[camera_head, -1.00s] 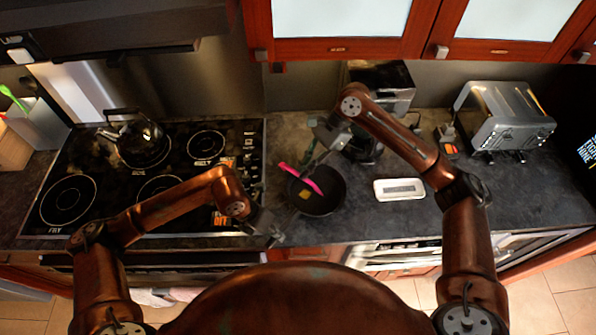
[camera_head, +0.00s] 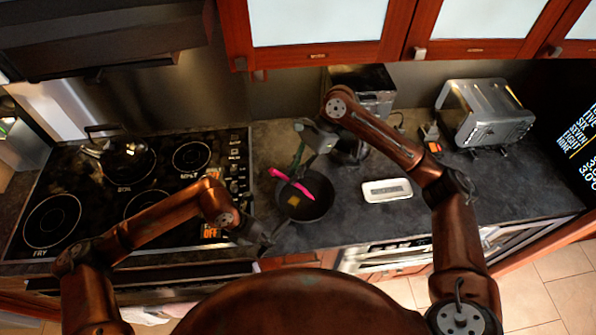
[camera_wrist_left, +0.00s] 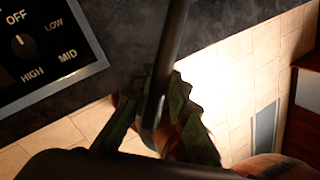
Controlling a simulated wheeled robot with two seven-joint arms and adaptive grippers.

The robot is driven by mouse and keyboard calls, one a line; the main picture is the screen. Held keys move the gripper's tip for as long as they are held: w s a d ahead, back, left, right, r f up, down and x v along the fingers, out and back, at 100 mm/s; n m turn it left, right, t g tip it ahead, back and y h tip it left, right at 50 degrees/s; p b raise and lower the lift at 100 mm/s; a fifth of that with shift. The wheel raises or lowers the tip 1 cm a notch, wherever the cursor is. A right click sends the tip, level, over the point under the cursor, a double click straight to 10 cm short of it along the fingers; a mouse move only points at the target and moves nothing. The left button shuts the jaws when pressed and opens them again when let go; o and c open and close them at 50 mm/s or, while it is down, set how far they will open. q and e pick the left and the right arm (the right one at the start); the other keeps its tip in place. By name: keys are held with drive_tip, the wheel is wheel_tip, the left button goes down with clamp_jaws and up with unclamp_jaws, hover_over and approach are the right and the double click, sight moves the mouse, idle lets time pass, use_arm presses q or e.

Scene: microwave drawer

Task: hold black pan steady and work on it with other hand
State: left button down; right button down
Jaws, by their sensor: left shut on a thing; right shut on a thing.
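The black pan (camera_head: 318,207) sits on the dark counter, right of the stove. A small yellow piece (camera_head: 293,201) lies in it. My left gripper (camera_head: 262,239) is at the pan's lower left. In the left wrist view its jaws (camera_wrist_left: 163,105) are closed around the dark pan handle (camera_wrist_left: 173,38). My right gripper (camera_head: 297,168) reaches down over the pan's far side and is shut on a bright pink utensil (camera_head: 315,185). The utensil slants over the pan. The right fingers are small and partly dark, so the exact grip is hard to see.
The stove (camera_head: 105,215) with a kettle (camera_head: 125,158) is at left. A white dish (camera_head: 387,190) lies right of the pan. A silver toaster (camera_head: 485,113) stands farther right. A dark appliance (camera_head: 362,90) is behind. The counter between dish and toaster is mostly clear.

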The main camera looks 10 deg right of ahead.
sight(276, 170)
drive_tip(key=shift+s+a, duration=0.5)
drive_tip(key=shift+a, duration=0.35)
drive_tip(key=shift+s+a+f, duration=0.1)
drive_tip(key=shift+s+a, duration=0.35)
drive_tip(key=shift+a, duration=0.25)
drive_tip(key=shift+s+a+f, duration=0.1)
drive_tip(key=shift+s+a, duration=0.3)
drive_tip(key=shift+a, duration=0.3)
drive_tip(key=shift+s+a+f, duration=0.1)
drive_tip(key=shift+s+a, duration=0.35)
drive_tip(key=shift+a, duration=0.25)
drive_tip(key=shift+r, duration=0.1)
wheel_tip(276, 170, up, 9)
drive_tip(key=s+a, duration=0.1)
drive_tip(key=a, duration=0.1)
drive_tip(key=shift+s+a, duration=0.2)
drive_tip(key=shift+a, duration=0.05)
drive_tip(key=d, duration=0.1)
drive_tip(key=w+d+f, duration=0.1)
drive_tip(key=d, duration=0.1)
drive_tip(key=shift+w+d+f, duration=0.1)
drive_tip(key=shift+w+f, duration=0.05)
drive_tip(key=shift+w, duration=0.15)
drive_tip(key=shift+f, duration=0.1)
